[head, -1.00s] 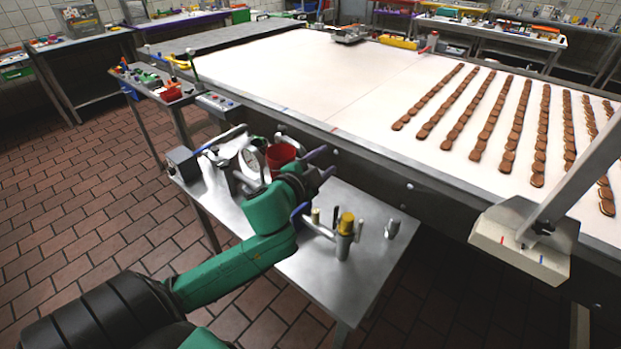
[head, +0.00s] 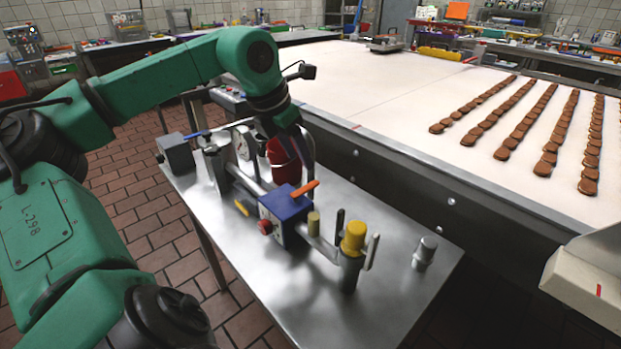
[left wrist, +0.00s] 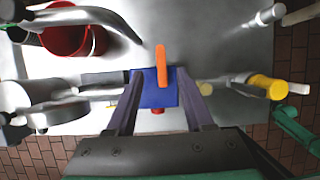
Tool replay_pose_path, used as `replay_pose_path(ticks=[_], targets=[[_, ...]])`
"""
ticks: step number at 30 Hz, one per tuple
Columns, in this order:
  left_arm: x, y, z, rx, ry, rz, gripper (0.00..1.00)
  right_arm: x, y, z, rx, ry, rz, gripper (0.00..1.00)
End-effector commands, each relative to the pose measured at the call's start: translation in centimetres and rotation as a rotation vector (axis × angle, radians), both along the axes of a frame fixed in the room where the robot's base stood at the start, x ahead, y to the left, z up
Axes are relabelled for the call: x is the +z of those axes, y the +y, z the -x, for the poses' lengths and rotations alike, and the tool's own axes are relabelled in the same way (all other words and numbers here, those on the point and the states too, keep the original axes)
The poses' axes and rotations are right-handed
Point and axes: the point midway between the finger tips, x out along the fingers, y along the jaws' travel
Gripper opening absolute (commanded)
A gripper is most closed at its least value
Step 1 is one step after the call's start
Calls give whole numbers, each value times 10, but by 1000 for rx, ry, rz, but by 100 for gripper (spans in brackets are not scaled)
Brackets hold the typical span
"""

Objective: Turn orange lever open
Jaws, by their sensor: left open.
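The orange lever (head: 304,188) sits on top of a blue valve box (head: 284,206) on the pipework. In the left wrist view the lever (left wrist: 161,62) points up the picture, away from the blue box (left wrist: 156,96). My left gripper (head: 296,160) comes down from above, just behind the lever in the head view. In the left wrist view its two fingers (left wrist: 160,78) are apart, with the blue box and lever showing between them. I cannot tell whether a finger touches the lever. My right gripper is not in view.
A yellow-topped fitting (head: 354,236) stands to the right on the steel table (head: 330,310). The conveyor (head: 400,110) with rows of brown biscuits lies behind.

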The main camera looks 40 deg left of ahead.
Motion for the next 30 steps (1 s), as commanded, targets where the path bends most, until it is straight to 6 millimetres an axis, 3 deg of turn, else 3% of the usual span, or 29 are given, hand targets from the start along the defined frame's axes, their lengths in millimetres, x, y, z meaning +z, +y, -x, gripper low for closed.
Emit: replay_pose_path(ticks=[3, 9, 19, 20, 23, 24, 30], targets=[[-29, -2, -12, -3, 5, 5, 52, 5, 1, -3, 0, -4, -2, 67], [-66, -3, -27, -2, 4, 3, 52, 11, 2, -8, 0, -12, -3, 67], [-75, -3, -31, -1, -1, 3, 52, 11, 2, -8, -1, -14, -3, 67], [-75, -3, -31, -1, -1, 3, 45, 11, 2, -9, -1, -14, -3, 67], [-75, -3, -31, -1, -1, 3, 7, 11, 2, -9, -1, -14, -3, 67], [-75, -3, -31, -1, -1, 3, 0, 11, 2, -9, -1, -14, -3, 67], [-75, -4, -31, -3, -1, 3, 0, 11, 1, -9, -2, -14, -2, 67]])
